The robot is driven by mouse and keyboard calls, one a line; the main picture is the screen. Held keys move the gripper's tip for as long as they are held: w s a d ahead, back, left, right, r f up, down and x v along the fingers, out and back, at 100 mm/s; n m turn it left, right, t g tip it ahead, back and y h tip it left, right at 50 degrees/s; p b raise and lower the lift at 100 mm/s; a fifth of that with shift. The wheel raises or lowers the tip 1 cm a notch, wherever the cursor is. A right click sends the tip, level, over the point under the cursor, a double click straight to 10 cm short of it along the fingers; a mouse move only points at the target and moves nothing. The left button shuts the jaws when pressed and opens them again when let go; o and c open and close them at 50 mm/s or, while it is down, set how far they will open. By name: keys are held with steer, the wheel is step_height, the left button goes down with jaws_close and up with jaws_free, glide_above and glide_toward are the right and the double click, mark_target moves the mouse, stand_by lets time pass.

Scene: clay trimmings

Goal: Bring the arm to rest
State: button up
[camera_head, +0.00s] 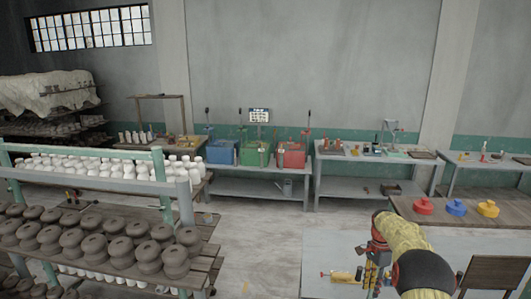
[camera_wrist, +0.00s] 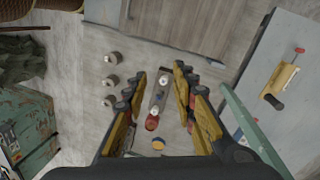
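My arm, in a yellow cover, comes in at the lower right of the head view. My gripper (camera_head: 372,282) hangs from it, pointing down, in front of or over a pale grey tabletop (camera_head: 325,245). In the wrist view my gripper (camera_wrist: 160,70) has its two yellow and black fingers spread apart, with nothing held between them. Small red, white and blue items show far below the gap between the fingers. A yellow tool with a red end (camera_head: 345,276) lies on the pale tabletop, and it also shows at the right of the wrist view (camera_wrist: 283,80).
Blue (camera_head: 222,152), green (camera_head: 253,153) and red (camera_head: 291,155) bins stand on the back bench. Red (camera_head: 423,206), blue (camera_head: 456,207) and yellow (camera_head: 488,208) lidded pieces sit on the right table. A rack of brown pots (camera_head: 93,247) fills the left. Open floor lies in the middle.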

steer(key=s+a+r+n+t+b, duration=0.1)
steer(key=s+a+n+b, duration=0.5)
steer(key=s, duration=0.5)
steer(key=s+a+r+n+t+b, duration=0.1)
steer(key=s+a+r+n+b, duration=0.1)
steer(key=s+a+n+b, duration=0.7)
steer(key=s+a+f+t+b, duration=0.2)
steer(key=s+f+b, duration=0.1)
steer(key=s+b, duration=0.3)
steer(key=s+a+f+t+b, duration=0.2)
steer(key=s+b, duration=0.3)
steer(key=s, duration=0.4)
steer(key=s+a+f+n+t+b, duration=0.1)
steer(key=s+a+f+b, duration=0.1)
steer(key=s+f+b, duration=0.2)
steer(key=s+b, duration=0.2)
steer(key=s, duration=0.1)
steer(key=shift+s+t+h+b, duration=0.3)
steer(key=shift+s+t, duration=0.1)
steer(key=shift+d, duration=0.1)
